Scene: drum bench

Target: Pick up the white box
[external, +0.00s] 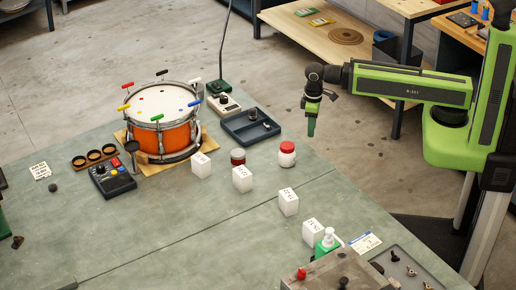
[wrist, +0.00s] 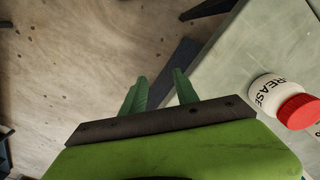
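Several white boxes with small dark print stand on the green-grey bench in the external view. One white box (external: 201,165) is near the drum, a second white box (external: 242,179) is right of it, and another white box (external: 288,202) is farther right. One more white box (external: 313,232) stands by a green-and-white bottle. The frames do not show which one is meant. My gripper (external: 311,127) hangs above and beyond the bench edge, pointing down, well apart from the boxes. In the wrist view, its two green fingers (wrist: 160,80) are apart with nothing between them. No white box shows there.
A grease jar with red lid (external: 287,154) stands near the bench edge; it also shows in the wrist view (wrist: 283,100). A dark red-brown jar (external: 238,157) is beside the boxes. An orange drum (external: 164,138) and a dark tray (external: 250,128) stand behind. The front-left bench is mostly clear.

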